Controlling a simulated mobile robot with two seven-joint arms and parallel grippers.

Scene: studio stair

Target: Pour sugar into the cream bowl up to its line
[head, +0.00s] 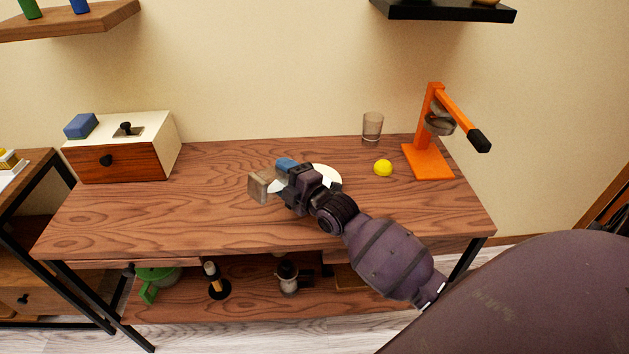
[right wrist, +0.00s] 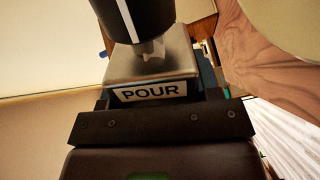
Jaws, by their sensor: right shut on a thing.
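My right gripper (head: 272,176) is over the middle of the wooden table. It is shut on a greyish-beige piece (head: 258,187), which shows in the right wrist view (right wrist: 152,64) with a label reading POUR. A black cylinder (right wrist: 135,18) with a white stripe is just beyond this piece; I cannot tell if they are joined. A pale round dish (head: 328,173), perhaps the cream bowl, is partly hidden behind the gripper. A cream rounded surface also shows in the right wrist view (right wrist: 290,25). No fill line or sugar can be made out. My left gripper is out of view.
On the table (head: 190,215), a clear glass (head: 372,126), a yellow ball (head: 383,168) and an orange stand (head: 428,162) are at the right. A drawer box (head: 140,160) with a blue block (head: 81,126) is at the left. The front left of the table is clear.

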